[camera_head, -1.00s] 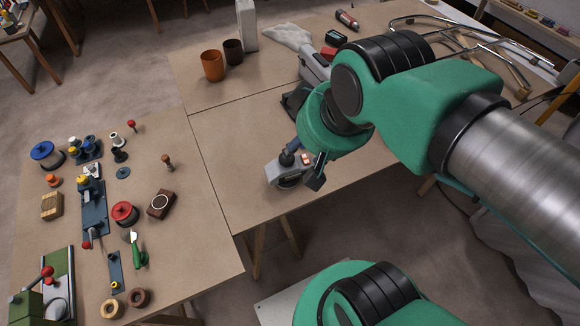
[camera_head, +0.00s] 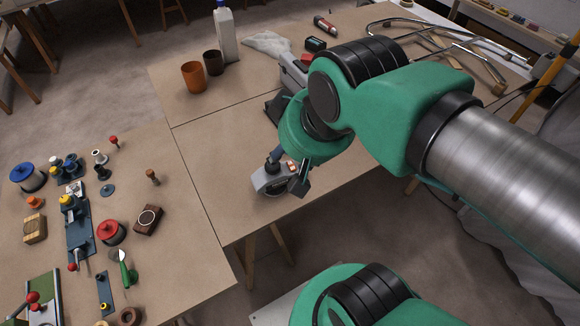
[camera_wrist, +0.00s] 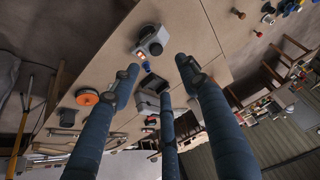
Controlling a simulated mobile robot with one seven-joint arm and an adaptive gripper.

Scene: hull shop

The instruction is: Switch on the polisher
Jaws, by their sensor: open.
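A grey machine with a dark round part, which looks like the polisher (camera_head: 268,181), sits near the front edge of the right table. In the wrist view the grey machine (camera_wrist: 153,38) shows past my fingertips, with a small orange-lit patch and a blue part on its near side. My gripper (camera_wrist: 158,78) has its dark blue fingers spread, with nothing between them. It is apart from the machine in the wrist view. In the head view my arm hides most of the gripper and part of the machine's right side.
A longer grey tool (camera_head: 292,72) lies behind my wrist. An orange cup (camera_head: 193,76), a dark cup (camera_head: 214,62) and a white bottle (camera_head: 227,38) stand at the back. Several small parts crowd the left table. The tabletop left of the machine is clear.

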